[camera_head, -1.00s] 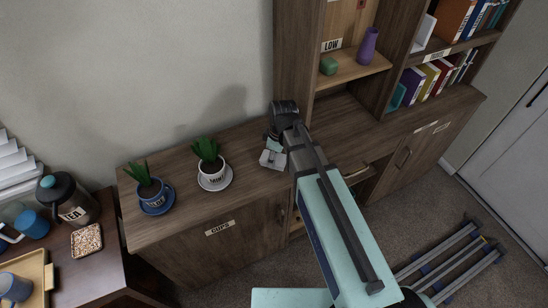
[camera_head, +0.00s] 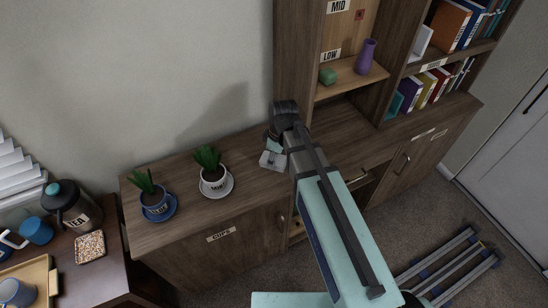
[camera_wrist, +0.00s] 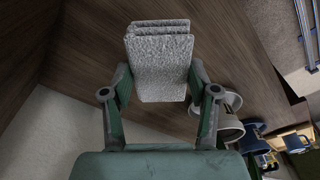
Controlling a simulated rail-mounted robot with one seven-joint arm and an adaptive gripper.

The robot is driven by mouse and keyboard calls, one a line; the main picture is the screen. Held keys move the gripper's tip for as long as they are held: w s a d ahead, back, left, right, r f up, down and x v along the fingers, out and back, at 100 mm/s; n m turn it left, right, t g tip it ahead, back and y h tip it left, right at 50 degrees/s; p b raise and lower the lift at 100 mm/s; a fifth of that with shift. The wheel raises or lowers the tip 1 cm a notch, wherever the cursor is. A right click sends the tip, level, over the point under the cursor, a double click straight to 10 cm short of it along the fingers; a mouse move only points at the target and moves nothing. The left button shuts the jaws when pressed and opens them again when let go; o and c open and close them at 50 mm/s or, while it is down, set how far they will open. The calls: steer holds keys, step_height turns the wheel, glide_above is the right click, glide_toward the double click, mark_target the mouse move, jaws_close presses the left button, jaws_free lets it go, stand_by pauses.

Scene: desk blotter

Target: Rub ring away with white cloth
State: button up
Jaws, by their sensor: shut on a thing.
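My gripper (camera_wrist: 160,93) is shut on the white cloth (camera_wrist: 160,68), a folded, rough, grey-white pad between its two fingers. In the head view the cloth (camera_head: 272,160) shows as a pale patch at the end of my arm, low over the wooden cabinet top (camera_head: 255,187), right of the white pot. I cannot tell whether it touches the wood. No ring shows in either view; the cloth and my arm hide part of the top.
A white potted plant (camera_head: 213,174) on a white saucer (camera_head: 227,188) stands just left of the cloth. A blue potted plant (camera_head: 153,197) on a blue saucer stands farther left. A shelf unit (camera_head: 295,60) rises behind on the right. Bare wood lies between.

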steer(key=shift+r+p, duration=0.6)
steer(key=shift+r, duration=0.5)
